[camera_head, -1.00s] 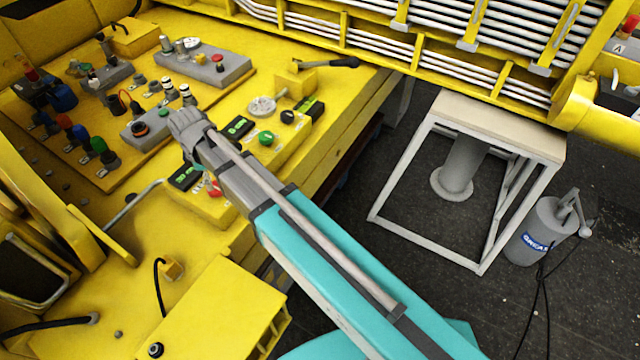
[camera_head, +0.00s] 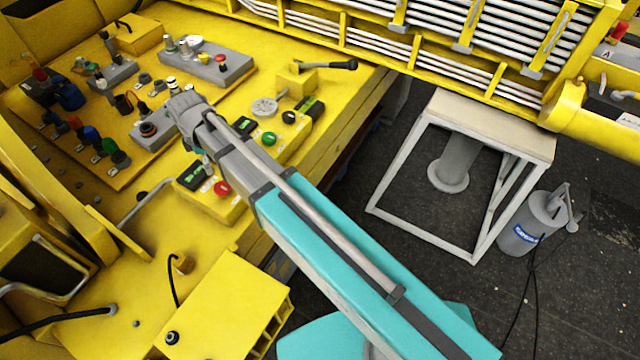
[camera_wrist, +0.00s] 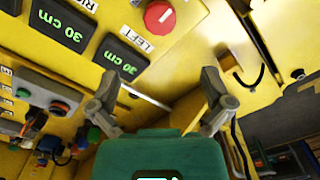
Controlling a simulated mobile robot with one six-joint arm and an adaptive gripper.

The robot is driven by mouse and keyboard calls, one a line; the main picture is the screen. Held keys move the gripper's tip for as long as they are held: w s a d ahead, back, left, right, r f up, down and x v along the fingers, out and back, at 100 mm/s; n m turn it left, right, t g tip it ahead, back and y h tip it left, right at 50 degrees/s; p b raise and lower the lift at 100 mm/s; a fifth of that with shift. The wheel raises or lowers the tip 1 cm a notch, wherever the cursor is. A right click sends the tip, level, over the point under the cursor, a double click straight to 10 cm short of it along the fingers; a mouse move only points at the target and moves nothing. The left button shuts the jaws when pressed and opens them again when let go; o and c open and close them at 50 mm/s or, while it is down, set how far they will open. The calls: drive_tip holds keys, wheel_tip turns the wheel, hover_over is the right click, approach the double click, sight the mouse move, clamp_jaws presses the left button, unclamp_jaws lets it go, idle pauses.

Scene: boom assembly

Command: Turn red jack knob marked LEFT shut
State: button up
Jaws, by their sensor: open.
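The red jack knob (camera_wrist: 160,16) is round and sits at the top of the wrist view, on the yellow panel beside the LEFT label (camera_wrist: 135,39). It also shows in the head view (camera_head: 221,188), to the right of a dark display and close to my arm. My gripper (camera_wrist: 158,80) is open, with one finger at each side of the wrist view and nothing between them. The knob lies beyond the fingertips and apart from them. In the head view the gripper is mostly hidden behind my arm's end.
Dark displays reading 30 cm (camera_wrist: 120,57) lie beside the knob. A green knob (camera_head: 268,138) and a round pale dial (camera_head: 264,106) stand farther along the panel. Control boxes (camera_head: 213,66) with several knobs crowd the left. A bent grey rail (camera_head: 143,201) lies near the panel.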

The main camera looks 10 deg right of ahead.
drive_tip(key=d+f+m+b, duration=0.5)
drive_tip(key=d+b, duration=0.1)
drive_tip(key=d, duration=0.4)
drive_tip(key=s+d+f+m+b, duration=0.1)
drive_tip(key=d+f+m+b, duration=0.3)
drive_tip(key=d, duration=0.6)
drive_tip(key=s+d+f+m+b, duration=0.1)
drive_tip(key=d+f+m+b, duration=0.4)
drive_tip(key=d+f+b, duration=0.2)
drive_tip(key=d+f, duration=0.1)
drive_tip(key=d, duration=0.1)
drive_tip(key=shift+s+d+f+m+b, duration=0.15)
drive_tip(key=shift+s+d+m+b, duration=0.15)
drive_tip(key=shift+d+b, duration=0.1)
drive_tip(key=s+d+m, duration=0.3)
drive_tip(key=d+m, duration=0.1)
drive_tip(key=d, duration=0.2)
drive_tip(key=shift+d, duration=0.4)
idle(1.0)
